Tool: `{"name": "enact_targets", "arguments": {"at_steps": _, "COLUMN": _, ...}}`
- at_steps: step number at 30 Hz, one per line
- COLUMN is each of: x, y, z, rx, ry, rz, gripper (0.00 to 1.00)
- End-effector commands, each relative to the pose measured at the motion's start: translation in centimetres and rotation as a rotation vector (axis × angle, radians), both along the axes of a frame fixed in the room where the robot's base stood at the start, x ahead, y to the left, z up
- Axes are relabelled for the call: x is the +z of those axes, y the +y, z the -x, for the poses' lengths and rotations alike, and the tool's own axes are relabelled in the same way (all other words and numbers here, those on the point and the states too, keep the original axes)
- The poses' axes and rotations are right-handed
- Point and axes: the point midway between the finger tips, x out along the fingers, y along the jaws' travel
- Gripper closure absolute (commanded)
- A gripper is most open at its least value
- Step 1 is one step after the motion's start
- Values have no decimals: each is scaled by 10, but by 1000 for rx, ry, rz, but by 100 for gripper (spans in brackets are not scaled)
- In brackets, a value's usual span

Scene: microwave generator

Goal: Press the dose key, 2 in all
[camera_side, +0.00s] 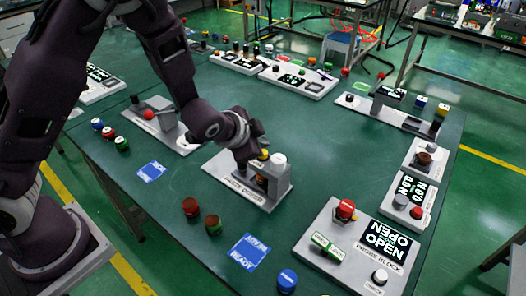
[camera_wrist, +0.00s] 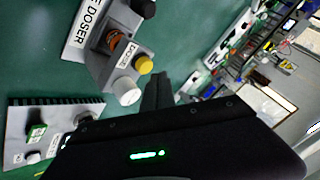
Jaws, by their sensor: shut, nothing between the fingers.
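The doser (camera_side: 240,190) is a grey unit on a flat base in the middle of the green table. Its yellow dose key (camera_wrist: 145,65) sits by the DOSE label in the wrist view, beside a white round cap (camera_wrist: 127,91). In the side view the yellow key (camera_side: 264,154) shows partly behind my gripper (camera_side: 246,160). My gripper is shut and empty, low over the doser's left part. Contact with the key cannot be told. A brown-orange piece (camera_wrist: 115,42) sits in the doser's recess.
A probe-block panel (camera_side: 320,245) with a red button stands front right. Red and green jars (camera_side: 191,207) and a blue mat (camera_side: 249,251) lie in front. A grey station with a red ball (camera_side: 149,115) is at left. Clear table lies right of the doser.

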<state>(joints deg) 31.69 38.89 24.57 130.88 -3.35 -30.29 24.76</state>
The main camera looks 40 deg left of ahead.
Motion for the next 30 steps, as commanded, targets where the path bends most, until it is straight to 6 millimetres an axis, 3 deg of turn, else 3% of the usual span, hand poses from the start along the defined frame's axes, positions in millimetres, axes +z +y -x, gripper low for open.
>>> {"name": "enact_targets", "arguments": {"at_steps": 30, "x": -9, "y": 0, "z": 0, "rx": 0, "ry": 0, "rz": 0, "gripper": 100}}
